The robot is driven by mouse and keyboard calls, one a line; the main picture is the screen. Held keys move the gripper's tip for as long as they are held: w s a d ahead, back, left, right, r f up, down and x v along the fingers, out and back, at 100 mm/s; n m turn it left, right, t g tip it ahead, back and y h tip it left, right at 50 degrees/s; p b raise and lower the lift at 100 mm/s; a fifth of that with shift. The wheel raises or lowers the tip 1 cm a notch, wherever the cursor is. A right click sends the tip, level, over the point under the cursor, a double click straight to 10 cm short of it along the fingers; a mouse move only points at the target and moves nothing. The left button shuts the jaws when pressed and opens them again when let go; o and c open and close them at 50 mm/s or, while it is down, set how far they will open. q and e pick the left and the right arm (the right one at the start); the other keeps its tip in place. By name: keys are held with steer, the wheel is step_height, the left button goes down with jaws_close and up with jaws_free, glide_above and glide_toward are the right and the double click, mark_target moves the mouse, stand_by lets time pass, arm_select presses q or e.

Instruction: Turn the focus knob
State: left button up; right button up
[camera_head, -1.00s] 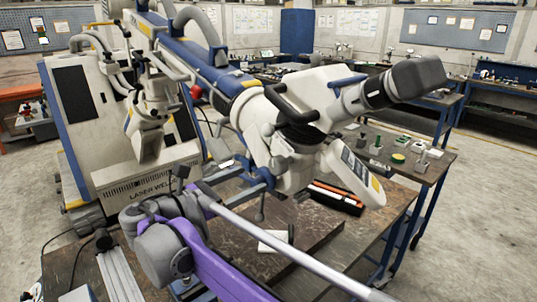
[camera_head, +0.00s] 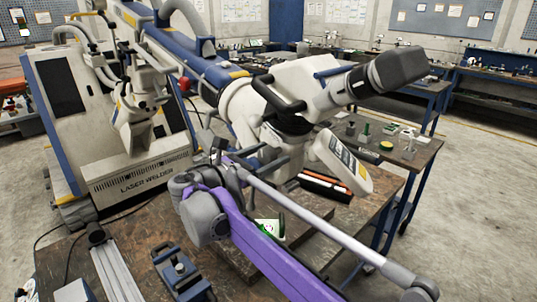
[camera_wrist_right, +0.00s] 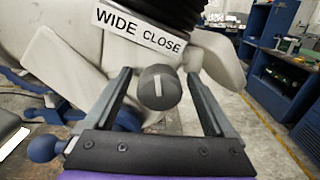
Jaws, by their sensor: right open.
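The white microscope arm (camera_head: 245,104) reaches from the left to a microscope head with a dark binocular eyepiece (camera_head: 397,70). In the right wrist view a round grey knob (camera_wrist_right: 156,92) with a white line mark sits below a label reading WIDE CLOSE (camera_wrist_right: 147,32). My right gripper (camera_wrist_right: 159,74) is open, with one finger on each side of the knob and visible gaps between. In the head view its wrist is beside the microscope head's lower part, and the knob cannot be made out there. My left gripper is not in view.
A laser welder cabinet (camera_head: 124,172) stands at left. The wooden bench (camera_head: 115,240) holds a blue vise-like fixture (camera_head: 180,270) and a metal rail (camera_head: 115,272). A side table (camera_head: 412,158) with small parts stands at right. Open floor lies at far right.

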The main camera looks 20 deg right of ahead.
steer(key=c, duration=1.4)
steer(key=shift+o, duration=0.2)
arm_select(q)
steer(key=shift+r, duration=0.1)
arm_select(e)
steer(key=m+p, duration=0.1)
steer(key=m, duration=0.1)
steer(key=shift+m, duration=0.4)
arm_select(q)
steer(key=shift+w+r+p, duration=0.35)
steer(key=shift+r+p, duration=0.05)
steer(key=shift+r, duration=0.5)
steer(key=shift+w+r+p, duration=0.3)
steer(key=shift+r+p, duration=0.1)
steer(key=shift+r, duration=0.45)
arm_select(e)
steer(key=shift+m, duration=2.1)
steer(key=o, duration=1.4)
steer(key=shift+c, duration=0.2)
